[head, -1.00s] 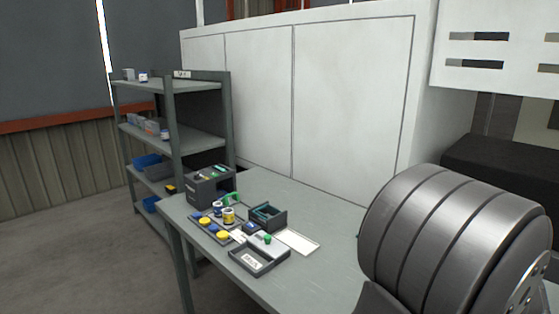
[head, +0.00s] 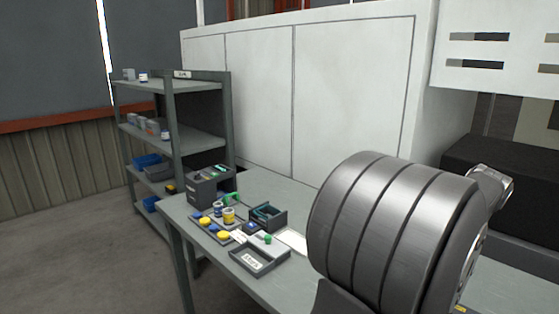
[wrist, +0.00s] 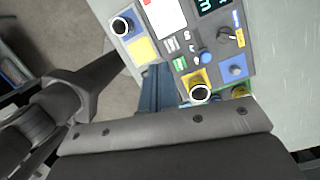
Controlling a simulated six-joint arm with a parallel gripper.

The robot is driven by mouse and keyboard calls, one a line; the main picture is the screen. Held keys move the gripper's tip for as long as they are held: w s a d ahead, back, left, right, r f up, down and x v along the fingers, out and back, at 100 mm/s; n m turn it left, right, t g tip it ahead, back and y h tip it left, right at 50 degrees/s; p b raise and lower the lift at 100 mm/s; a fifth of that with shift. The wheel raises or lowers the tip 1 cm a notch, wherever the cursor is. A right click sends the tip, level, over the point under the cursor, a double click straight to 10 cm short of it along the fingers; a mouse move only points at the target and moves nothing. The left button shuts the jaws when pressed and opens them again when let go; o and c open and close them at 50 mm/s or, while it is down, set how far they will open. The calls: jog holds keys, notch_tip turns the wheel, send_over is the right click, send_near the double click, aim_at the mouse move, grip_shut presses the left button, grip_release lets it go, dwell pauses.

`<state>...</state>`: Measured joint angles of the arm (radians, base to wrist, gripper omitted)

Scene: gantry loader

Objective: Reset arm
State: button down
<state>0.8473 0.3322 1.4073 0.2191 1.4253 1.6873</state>
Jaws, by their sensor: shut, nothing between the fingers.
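My gripper (wrist: 155,90) shows in the wrist view as blue-grey fingers close together, with nothing seen between them. It points towards a grey panel (wrist: 186,62) with blue and yellow squares, knobs and a small display. I cannot tell whether the fingertips touch the panel. In the head view my large grey arm link fills the lower right. The gripper itself is hidden there.
The table (head: 285,188) holds a dark grey box (head: 200,190), a small dark bin (head: 262,222), a shallow grey tray (head: 244,262) and blue and yellow parts. A shelf rack (head: 172,120) stands behind left. A white cabinet (head: 345,90) stands behind the table.

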notch_tip(320, 180, down, 5)
jog(key=n+g+h, duration=0.2)
notch_tip(320, 180, up, 9)
jog(key=d, duration=0.1)
jog(key=shift+w+d+f, duration=0.1)
jog(key=shift+d+f, duration=0.2)
jog(key=shift+d, duration=0.35)
jog(key=shift+d+f, duration=0.25)
jog(key=shift+d, duration=0.4)
jog(key=shift+w+d+f, duration=0.1)
jog(key=shift+d+f, duration=0.2)
jog(key=shift+d, duration=0.35)
